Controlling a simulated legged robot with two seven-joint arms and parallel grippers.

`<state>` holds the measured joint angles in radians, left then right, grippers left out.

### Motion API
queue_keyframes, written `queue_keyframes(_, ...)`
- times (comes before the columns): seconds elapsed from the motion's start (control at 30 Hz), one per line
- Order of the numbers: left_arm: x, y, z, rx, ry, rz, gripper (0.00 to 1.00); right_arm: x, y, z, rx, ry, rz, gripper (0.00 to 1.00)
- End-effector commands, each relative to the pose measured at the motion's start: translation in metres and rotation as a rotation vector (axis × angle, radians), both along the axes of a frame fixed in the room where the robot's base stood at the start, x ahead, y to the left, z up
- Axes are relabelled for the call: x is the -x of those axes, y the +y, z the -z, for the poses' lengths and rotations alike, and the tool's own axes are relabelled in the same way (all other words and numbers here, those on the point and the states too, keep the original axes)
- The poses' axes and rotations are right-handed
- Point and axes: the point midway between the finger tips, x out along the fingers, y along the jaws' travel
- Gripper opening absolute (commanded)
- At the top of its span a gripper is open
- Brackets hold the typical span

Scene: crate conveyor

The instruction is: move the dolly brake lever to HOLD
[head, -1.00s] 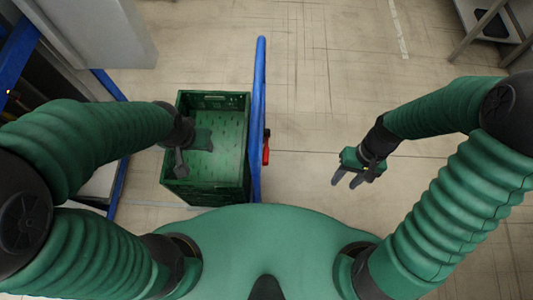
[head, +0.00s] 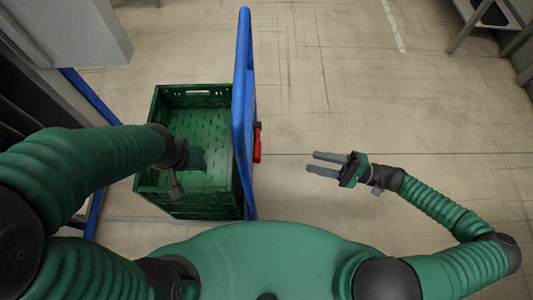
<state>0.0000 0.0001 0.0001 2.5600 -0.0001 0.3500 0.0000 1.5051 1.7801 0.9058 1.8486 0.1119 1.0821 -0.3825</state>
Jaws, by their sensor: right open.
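The red brake lever (head: 257,143) is on the right side of the dolly's blue upright frame (head: 243,90), pointing roughly toward me. Any HOLD marking is too small to make out. My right gripper (head: 311,162) is open and empty, to the right of the lever and a little nearer to me. Its two fingers point left toward the lever, with a clear gap between. My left gripper (head: 174,187) hangs over the green crate (head: 160,100), left of the blue frame. Its fingers overlap in the view, so its opening is unclear.
The crate looks empty and stands beside the blue frame. A grey cabinet (head: 85,35) and blue rack post (head: 92,97) are at the left. A table (head: 490,15) stands at the far upper right. The floor around my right gripper is clear.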

Motion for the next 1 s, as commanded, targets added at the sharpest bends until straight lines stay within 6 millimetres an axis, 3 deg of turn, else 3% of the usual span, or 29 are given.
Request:
queue_keyframes(0.53, 0.0, 0.0, 0.015, 0.0, 0.0, 0.0, 0.45, -0.019, 0.131, -0.019, -0.002, 0.003, -0.007, 0.41)
queue_keyframes(0.7, 0.0, 0.0, 0.017, 0.0, 0.0, 0.0, 0.45, -0.023, 0.149, -0.022, 0.0, 0.004, -0.005, 0.41)
queue_keyframes(1.0, 0.0, 0.0, 0.017, 0.0, 0.0, 0.0, 0.45, -0.024, 0.152, -0.023, 0.001, 0.004, -0.004, 0.39)
